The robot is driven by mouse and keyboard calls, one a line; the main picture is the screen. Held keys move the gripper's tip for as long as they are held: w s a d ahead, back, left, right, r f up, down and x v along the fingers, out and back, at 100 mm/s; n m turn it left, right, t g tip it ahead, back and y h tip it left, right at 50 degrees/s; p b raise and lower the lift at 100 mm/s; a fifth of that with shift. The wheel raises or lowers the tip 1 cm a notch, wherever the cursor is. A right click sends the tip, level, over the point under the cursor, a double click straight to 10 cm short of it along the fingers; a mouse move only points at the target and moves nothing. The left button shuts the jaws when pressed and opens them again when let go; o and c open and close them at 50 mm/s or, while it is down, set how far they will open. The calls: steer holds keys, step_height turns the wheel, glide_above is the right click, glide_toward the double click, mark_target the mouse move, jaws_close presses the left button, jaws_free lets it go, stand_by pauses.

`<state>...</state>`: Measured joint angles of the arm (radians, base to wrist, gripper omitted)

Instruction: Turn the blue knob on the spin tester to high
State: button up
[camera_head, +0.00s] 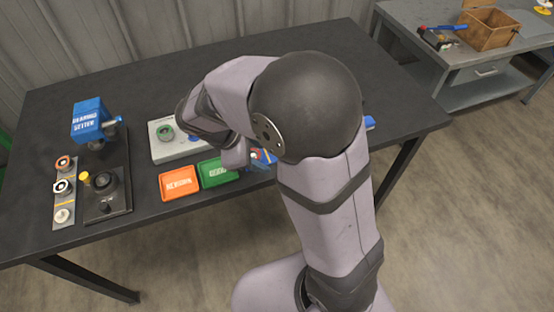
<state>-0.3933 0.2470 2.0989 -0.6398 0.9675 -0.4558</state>
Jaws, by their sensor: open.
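The spin tester appears to be the pale grey box (168,151) on the black table, with a green ring-shaped part on its top left. A small blue spot (194,138) on the box, at the edge of my arm, looks like the blue knob. My arm hides the box's right part and most of the knob, so its setting cannot be read.
An orange tray (180,184) and a green tray (219,172) lie in front of the box. A blue press-like device (90,120) stands left, near a black stand (107,190) and a strip of rings (64,195). Blue items lie partly behind my arm. The table's back is clear.

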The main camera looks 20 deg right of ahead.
steer(key=s+d+r+m+g+y+p, duration=0.1)
steer(key=s+d+r+m+y+p, duration=0.1)
steer(key=s+m, duration=0.4)
steer(key=shift+s+r+g+y+p, duration=0.3)
steer(key=shift+s+r+p, duration=0.2)
steer(key=shift+p, duration=0.4)
steer(key=shift+a+f, duration=0.1)
steer(key=w+a+t+y+b, duration=0.1)
steer(key=w+a+y+b, duration=0.1)
steer(key=w+a+b, duration=0.45)
steer(key=w+a+t+y+b, duration=0.1)
steer(key=w+a+y+b, duration=0.15)
steer(key=w, duration=0.75)
steer(key=w+a+t+y+b, duration=0.1)
steer(key=w+a+y+b, duration=0.1)
steer(key=w+a+b, duration=0.55)
steer(key=shift+w+d+f+p, duration=0.1)
steer(key=shift+w+f+p, duration=0.4)
steer(key=shift+f, duration=0.75)
steer(key=shift+w+d+f+p, duration=0.1)
steer(key=shift+w+f+p, duration=0.4)
steer(key=shift+f, duration=0.7)
steer(key=shift+w+f+p, duration=0.4)
steer(key=shift+w+f, duration=0.1)
steer(key=shift+f, duration=0.75)
steer(key=c, duration=1.1)
